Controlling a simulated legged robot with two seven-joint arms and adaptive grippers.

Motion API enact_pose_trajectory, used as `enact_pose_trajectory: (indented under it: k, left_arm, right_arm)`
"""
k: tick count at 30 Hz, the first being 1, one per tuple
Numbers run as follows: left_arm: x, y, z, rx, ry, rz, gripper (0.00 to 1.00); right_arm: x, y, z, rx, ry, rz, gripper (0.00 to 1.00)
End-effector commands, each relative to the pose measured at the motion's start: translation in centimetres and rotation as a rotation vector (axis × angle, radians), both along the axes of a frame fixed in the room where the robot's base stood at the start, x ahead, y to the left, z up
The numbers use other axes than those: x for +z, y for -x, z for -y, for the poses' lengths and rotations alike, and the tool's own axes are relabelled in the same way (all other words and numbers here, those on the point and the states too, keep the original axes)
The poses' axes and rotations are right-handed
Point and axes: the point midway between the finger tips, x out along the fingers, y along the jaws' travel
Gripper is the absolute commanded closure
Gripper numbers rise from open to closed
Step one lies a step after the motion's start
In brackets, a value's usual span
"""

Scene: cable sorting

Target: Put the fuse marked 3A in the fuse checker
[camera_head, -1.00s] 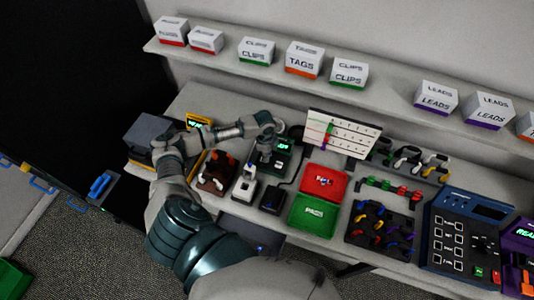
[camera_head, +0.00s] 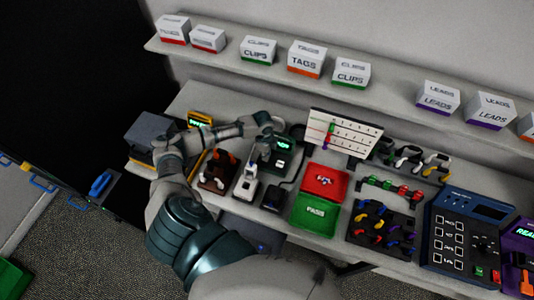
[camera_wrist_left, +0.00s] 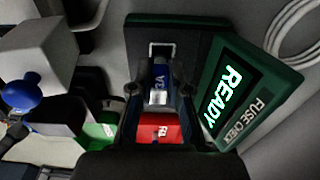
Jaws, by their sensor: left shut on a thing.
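The fuse marked 3A (camera_wrist_left: 160,82) is a small blue cylinder with a silver end, seen in the left wrist view. My left gripper (camera_wrist_left: 160,98) is shut on it, with a dark finger on each side. The fuse checker (camera_wrist_left: 250,98) is dark green, and its lit screen reads READY. A metal bracket (camera_wrist_left: 162,48) on its base is just beyond the fuse's far end; I cannot tell whether they touch. In the head view my left gripper (camera_head: 266,150) is over the checker (camera_head: 289,155) and hides part of it. My right gripper is not in view.
A red FAIL tray (camera_head: 323,181) and a green PASS tray (camera_head: 315,215) lie right of the checker. A white-and-grey device (camera_head: 246,187) stands close in front. A white chart board (camera_head: 345,133) stands behind. A white cable (camera_wrist_left: 291,32) lies beyond the checker.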

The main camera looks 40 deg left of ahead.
Motion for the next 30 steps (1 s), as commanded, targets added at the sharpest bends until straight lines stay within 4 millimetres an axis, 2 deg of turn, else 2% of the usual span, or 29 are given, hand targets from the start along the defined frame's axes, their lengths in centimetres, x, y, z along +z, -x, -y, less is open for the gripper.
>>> enact_pose_trajectory:
  k: [1, 16, 30]
  left_arm:
    - [-0.6, 0.5, 0.0, -0.002, -0.003, -0.014, 1.0]
    - [-0.7, 0.5, -0.2, -0.001, -0.006, -0.015, 1.0]
    - [-1.8, 0.5, -0.8, 0.001, -0.007, -0.014, 1.0]
  right_arm:
    - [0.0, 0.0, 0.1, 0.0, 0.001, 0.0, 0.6]
    - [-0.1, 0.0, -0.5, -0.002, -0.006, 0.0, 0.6]
    - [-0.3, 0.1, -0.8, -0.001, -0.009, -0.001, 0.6]
